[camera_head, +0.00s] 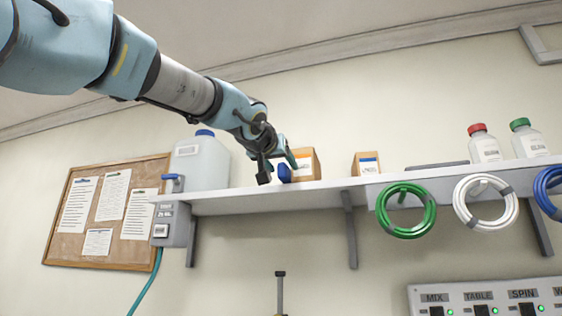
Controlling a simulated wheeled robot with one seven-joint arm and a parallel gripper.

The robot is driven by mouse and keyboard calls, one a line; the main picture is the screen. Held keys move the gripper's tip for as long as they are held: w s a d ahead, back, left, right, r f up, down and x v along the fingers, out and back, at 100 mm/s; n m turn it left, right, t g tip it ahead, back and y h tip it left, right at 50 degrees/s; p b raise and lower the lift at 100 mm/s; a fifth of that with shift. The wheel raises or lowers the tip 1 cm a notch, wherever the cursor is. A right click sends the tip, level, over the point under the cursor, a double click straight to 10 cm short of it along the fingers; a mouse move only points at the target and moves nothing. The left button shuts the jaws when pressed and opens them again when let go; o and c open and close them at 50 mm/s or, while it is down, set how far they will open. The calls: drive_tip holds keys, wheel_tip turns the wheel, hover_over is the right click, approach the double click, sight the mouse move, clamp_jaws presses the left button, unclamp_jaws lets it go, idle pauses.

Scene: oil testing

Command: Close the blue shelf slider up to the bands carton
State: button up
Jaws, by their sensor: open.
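A small blue block (284,173), which looks like the shelf slider, stands on the white wall shelf (270,198). A brown carton (306,164) is just to its right; I cannot tell whether they touch. A smaller carton (367,164) with a white and blue label stands further right. The labels are too small to read, so I cannot tell which is the bands carton. My gripper (277,170) is open at the blue block, one dark fingertip to its left and the other finger overlapping the block and carton edge. It partly hides the block; contact is unclear.
A large translucent jug (200,162) with a blue cap stands left of my gripper. Red-capped (485,144) and green-capped (528,139) bottles stand at the right. Green (381,213), white (461,207) and blue coils hang at the shelf front. Shelf between the cartons is clear.

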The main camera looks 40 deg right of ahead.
clamp_jaws()
idle(0.6)
idle(0.9)
